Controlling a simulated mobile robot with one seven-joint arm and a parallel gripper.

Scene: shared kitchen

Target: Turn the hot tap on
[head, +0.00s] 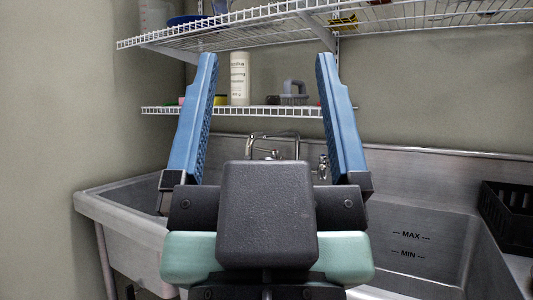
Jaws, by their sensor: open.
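My gripper (265,72) fills the middle of the head view, its two blue fingers spread wide apart and pointing up, with nothing between them. Behind it, the metal tap (297,146) with a curved spout stands at the back wall of a steel sink (430,188). A small metal handle (323,166) shows to the right of the spout, just left of my right finger. The lower part of the tap and any handle on the left are hidden or unclear behind my gripper. I cannot tell which handle is hot. My gripper appears nearer to the camera than the tap, apart from it.
A larger wire shelf (420,18) hangs above. A black crate (508,212) stands at the right. The right basin looks empty.

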